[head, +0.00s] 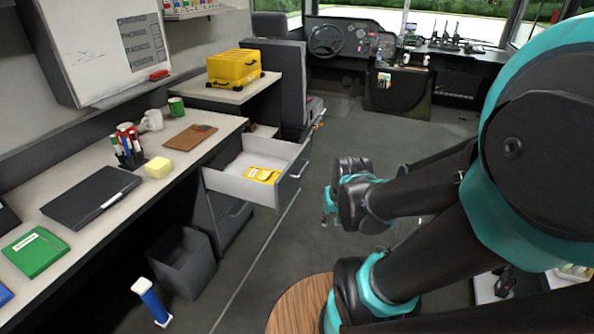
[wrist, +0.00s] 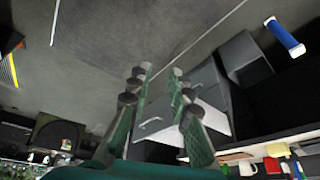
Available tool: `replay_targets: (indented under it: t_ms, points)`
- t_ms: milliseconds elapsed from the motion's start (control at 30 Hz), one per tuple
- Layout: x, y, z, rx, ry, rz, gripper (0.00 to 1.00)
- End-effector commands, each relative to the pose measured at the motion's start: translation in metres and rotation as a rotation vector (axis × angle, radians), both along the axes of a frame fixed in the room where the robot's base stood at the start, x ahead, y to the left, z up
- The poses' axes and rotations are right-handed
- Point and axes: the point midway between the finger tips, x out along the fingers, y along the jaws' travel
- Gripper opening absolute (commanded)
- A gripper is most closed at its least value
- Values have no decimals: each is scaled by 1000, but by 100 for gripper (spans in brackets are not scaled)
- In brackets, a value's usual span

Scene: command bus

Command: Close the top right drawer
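The top right drawer (head: 240,186) is pulled out from the desk in the head view, with a yellow item (head: 262,175) lying inside. Its grey front (head: 292,174) faces right. In the wrist view, which looks upside down, the drawer's pale inside (wrist: 214,122) and handle (wrist: 150,124) show beyond and between the fingers. My gripper (head: 328,207) is small and partly hidden by my arm in the head view, to the right of the drawer front and apart from it. In the wrist view my gripper (wrist: 160,72) has its two green fingers apart with nothing between them.
Below the open drawer is a shut drawer (head: 234,222). A dark bin (head: 184,262) stands on the floor under the desk, with a blue roll (head: 151,302) near it. A yellow case (head: 234,68) sits on the cabinet behind. The aisle floor (head: 330,150) right of the drawer is clear.

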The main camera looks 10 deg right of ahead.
Motion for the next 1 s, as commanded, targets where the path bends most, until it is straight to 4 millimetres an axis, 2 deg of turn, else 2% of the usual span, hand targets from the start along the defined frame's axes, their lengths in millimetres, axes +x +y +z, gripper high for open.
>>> replay_targets:
  t_ms: [33, 100, 133, 300, 500, 767, 1000]
  points:
    - [11, 1, 4, 27, 5, -40, 10]
    - [29, 3, 10, 85, 17, -121, 1]
    - [38, 4, 12, 115, 24, -163, 0]
    - [95, 8, 24, 296, 76, -423, 0]
    - [165, 5, 28, 502, 157, -723, 0]
    - [254, -10, 18, 756, 294, -1103, 0]
    - [329, -35, -6, 971, 460, -1436, 0]
